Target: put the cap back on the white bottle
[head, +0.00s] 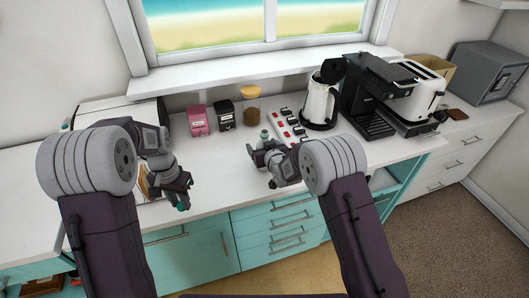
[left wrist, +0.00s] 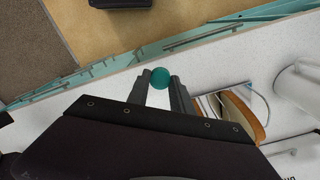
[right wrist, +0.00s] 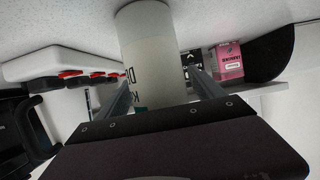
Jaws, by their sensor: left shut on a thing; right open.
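The teal cap (left wrist: 160,77) is held between the fingertips of my left gripper (head: 182,202), near the counter's front edge. The cap also shows at the gripper's tip in the head view (head: 181,207). The white bottle (right wrist: 150,45) stands on the counter between the spread fingers of my right gripper (head: 262,153). In the head view its upper part (head: 264,135) shows behind that gripper, which covers the rest. My right gripper is open around the bottle; I cannot tell whether a finger touches it.
A pink box (head: 199,121), a black box (head: 225,115) and a lidded jar (head: 251,110) stand behind. A white strip with red and black parts (head: 287,127) and a kettle (head: 320,103) are right of the bottle. Counter between my grippers is clear.

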